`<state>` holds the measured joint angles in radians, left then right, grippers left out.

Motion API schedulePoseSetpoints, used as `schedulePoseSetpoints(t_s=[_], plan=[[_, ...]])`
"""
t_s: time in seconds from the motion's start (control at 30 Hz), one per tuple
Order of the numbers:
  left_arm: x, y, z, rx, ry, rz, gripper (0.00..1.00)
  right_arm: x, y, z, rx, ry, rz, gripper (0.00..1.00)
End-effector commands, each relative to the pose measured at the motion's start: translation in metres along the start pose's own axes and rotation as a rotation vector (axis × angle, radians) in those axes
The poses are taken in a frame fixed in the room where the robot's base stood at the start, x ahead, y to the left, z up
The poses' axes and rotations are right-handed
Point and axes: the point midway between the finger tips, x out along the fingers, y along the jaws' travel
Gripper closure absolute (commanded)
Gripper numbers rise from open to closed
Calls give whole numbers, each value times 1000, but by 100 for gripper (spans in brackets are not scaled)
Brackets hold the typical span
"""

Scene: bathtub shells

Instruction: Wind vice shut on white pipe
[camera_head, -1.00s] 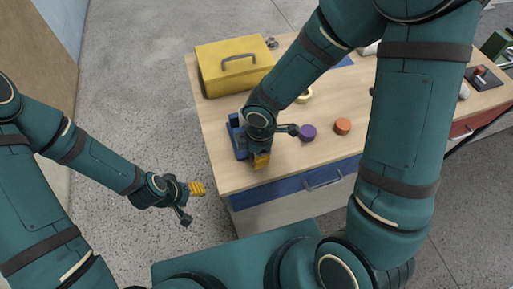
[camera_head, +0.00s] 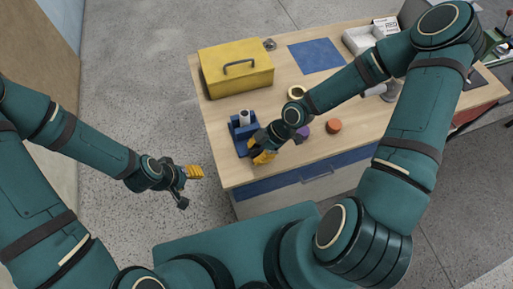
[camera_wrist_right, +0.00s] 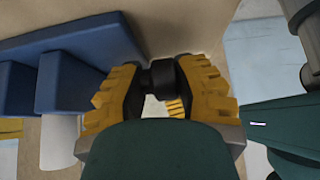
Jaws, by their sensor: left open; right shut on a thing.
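The blue vice (camera_head: 241,134) stands at the near left corner of the workbench. The white pipe (camera_head: 244,118) stands upright at the vice, and the frame does not show whether the jaws touch it. My right gripper (camera_head: 263,154) is at the near side of the vice. In the right wrist view, the right gripper (camera_wrist_right: 163,88) has its yellow fingers around a dark round part, apparently the vice handle (camera_wrist_right: 162,78), with the blue vice body (camera_wrist_right: 75,70) to the left. My left gripper (camera_head: 190,187) is open and empty over the floor, left of the bench.
A yellow toolbox (camera_head: 236,72) stands behind the vice on the wooden workbench (camera_head: 225,178). A tape roll (camera_head: 296,91), a purple disc (camera_head: 303,128) and an orange disc (camera_head: 333,126) lie to the right. A blue mat (camera_head: 315,56) and a white bin (camera_head: 362,40) are farther back.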

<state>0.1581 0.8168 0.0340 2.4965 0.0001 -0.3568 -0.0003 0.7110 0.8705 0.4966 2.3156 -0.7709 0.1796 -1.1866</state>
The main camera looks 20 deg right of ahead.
Motion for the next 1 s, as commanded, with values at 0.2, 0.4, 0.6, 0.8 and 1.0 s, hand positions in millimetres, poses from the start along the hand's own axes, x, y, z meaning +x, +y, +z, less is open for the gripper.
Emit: schedulePoseSetpoints(t_s=[0.2,0.4,0.6,0.8,1.0], plan=[[-3,1,-1,0,0,0,48,2,-8,2,9,71,-19,100],[-4,2,-1,1,-1,0,48,3,-8,2,7,103,-21,100],[-4,2,-1,1,-1,0,48,3,-8,2,7,112,-23,100],[-4,2,-1,1,-1,0,48,3,-8,2,7,112,-23,100],[-4,2,-1,1,-1,0,48,3,-8,2,6,111,-22,48]])
